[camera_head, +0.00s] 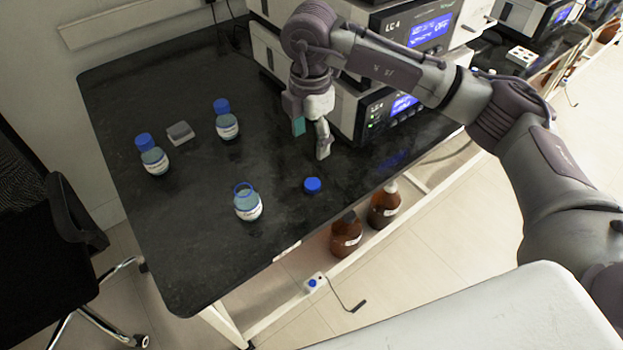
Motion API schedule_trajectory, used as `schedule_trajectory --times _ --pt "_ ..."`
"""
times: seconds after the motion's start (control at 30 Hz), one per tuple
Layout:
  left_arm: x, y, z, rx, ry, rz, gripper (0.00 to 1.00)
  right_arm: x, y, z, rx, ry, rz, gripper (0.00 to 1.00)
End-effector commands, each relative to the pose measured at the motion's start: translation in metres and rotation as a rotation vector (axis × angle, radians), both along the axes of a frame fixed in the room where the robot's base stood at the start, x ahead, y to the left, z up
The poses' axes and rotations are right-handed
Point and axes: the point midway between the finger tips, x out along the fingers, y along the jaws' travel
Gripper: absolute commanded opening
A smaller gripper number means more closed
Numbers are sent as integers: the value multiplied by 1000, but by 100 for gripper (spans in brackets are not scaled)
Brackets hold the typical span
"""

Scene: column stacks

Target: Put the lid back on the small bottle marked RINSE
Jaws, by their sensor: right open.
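A small bottle (248,204) with no lid stands upright near the front of the black bench; its label is too small to read. A blue lid (312,185) lies on the bench to the right of it, apart from it. Two more small bottles with blue lids on stand further left, one at the far left (152,157) and one behind (227,123). My right gripper (311,146) is open and empty above the bench, behind the blue lid, with its fingers pointing down. My left gripper is not in view.
The black bench (200,245) has free room at its front left. A small grey block (180,133) lies between the capped bottles. Stacked instruments (375,114) stand close behind my right gripper. Brown bottles (346,236) stand below the front edge.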

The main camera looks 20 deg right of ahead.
Motion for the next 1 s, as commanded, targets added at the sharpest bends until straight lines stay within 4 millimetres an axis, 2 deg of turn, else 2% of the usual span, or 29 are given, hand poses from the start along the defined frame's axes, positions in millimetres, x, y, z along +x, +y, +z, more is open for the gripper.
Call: schedule_trajectory --times 0.17,0.4,0.53,1.0 --pt "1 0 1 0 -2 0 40 -1 0 -15 1 4 1 68" --pt "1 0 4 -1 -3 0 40 -1 0 -62 1 4 2 68" --pt "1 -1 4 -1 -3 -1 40 -1 0 -79 1 4 1 68" --pt "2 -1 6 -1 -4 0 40 0 0 -89 2 2 3 68"
